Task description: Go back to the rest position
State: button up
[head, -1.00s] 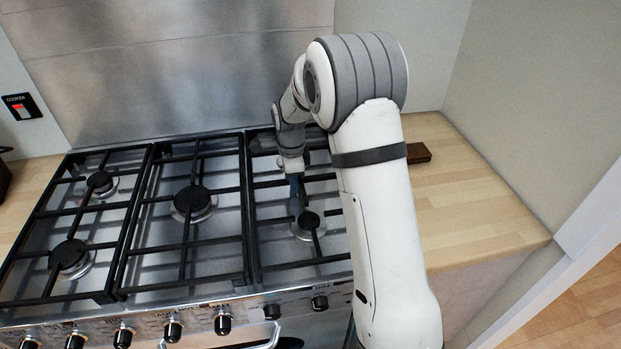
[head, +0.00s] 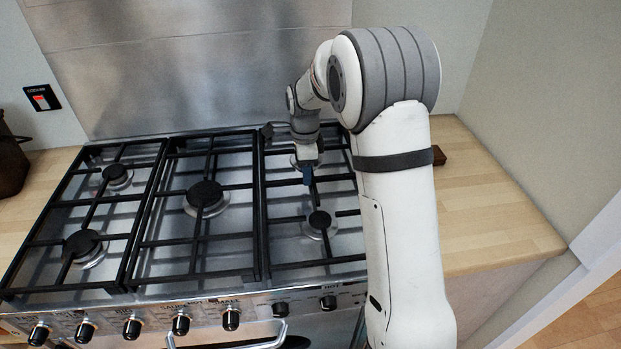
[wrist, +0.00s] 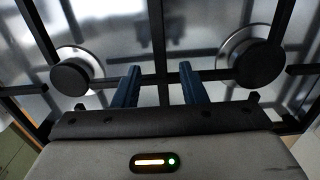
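My gripper (head: 306,174) hangs over the right-hand section of the hob in the head view, behind the front right burner (head: 320,220). In the wrist view, its two blue fingers (wrist: 160,84) stand apart with nothing between them. The black pan-support bars and two burners show beyond the fingertips. My white arm covers the right edge of the cooker in the head view.
The cooker's hob (head: 205,225) has black grates and a front row of knobs (head: 181,325). A wooden counter (head: 490,210) lies to the right, with a dark brown block (head: 439,155). A dark container (head: 10,165) stands far left. A steel splashback (head: 200,70) rises behind.

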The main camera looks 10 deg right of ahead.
notch_tip(320, 180, up, 4)
jog(key=shift+r, duration=0.1)
jog(key=shift+s+r, duration=0.1)
jog(key=shift+r, duration=0.15)
jog(key=s+d+r+n+t, duration=0.1)
jog(key=s+d+r+n, duration=0.1)
jog(key=s+r+n, duration=0.45)
jog(key=s+d+r+n+t, duration=0.1)
jog(key=s+d+n, duration=0.2)
jog(key=s, duration=0.6)
jog(key=s+d+f+n+t, duration=0.1)
jog(key=s+d+n, duration=0.1)
jog(key=s+n, duration=0.6)
jog(key=s, duration=0.6)
jog(key=shift+s+n, duration=0.1)
jog(key=shift+n, duration=0.15)
